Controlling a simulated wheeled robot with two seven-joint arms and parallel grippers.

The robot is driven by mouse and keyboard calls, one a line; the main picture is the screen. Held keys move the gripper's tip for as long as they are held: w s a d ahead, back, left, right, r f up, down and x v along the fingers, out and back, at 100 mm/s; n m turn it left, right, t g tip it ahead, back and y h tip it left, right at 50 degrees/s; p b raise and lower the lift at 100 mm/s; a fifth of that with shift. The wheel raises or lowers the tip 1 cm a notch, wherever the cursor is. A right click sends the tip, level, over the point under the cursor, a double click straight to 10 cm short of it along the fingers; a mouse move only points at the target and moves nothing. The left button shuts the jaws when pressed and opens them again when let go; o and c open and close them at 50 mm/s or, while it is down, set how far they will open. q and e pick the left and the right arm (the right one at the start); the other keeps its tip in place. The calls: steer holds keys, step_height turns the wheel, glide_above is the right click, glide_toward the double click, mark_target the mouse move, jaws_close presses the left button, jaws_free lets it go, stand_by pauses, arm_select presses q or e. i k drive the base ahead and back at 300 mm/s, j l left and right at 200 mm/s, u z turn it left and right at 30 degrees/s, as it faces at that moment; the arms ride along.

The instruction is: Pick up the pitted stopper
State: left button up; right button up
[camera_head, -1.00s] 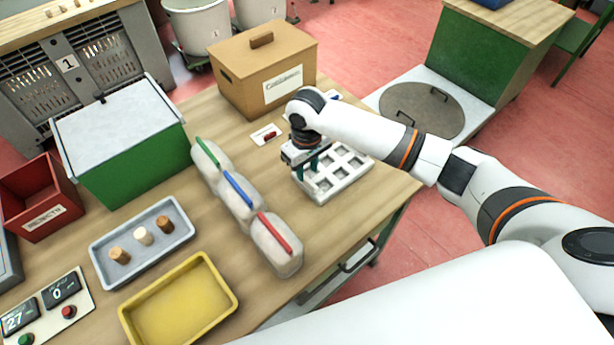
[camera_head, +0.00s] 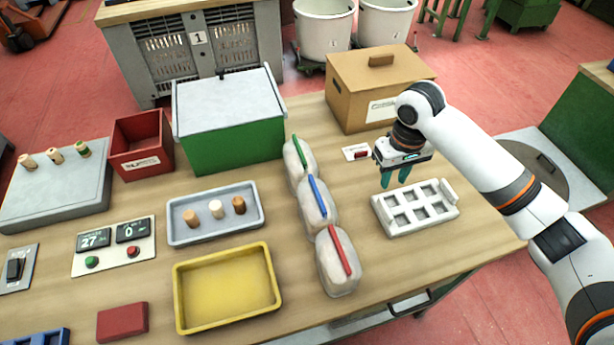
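Three stoppers stand in a blue-grey tray (camera_head: 181,236): a tan one (camera_head: 191,218) on the left, a pale cream one (camera_head: 216,209) in the middle and a dark brown one (camera_head: 239,205) on the right. They are too small for me to tell which is pitted. My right gripper (camera_head: 396,178) points down over the back left part of a white compartment rack (camera_head: 398,228). My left gripper is not in view.
Three pale bags (camera_head: 337,270) with coloured clips stand between tray and rack. A yellow tray (camera_head: 225,288) lies in front. A green box (camera_head: 240,148), red bin (camera_head: 141,145) and cardboard box (camera_head: 375,85) stand behind.

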mark_target(190, 217)
steer(key=u, duration=0.8)
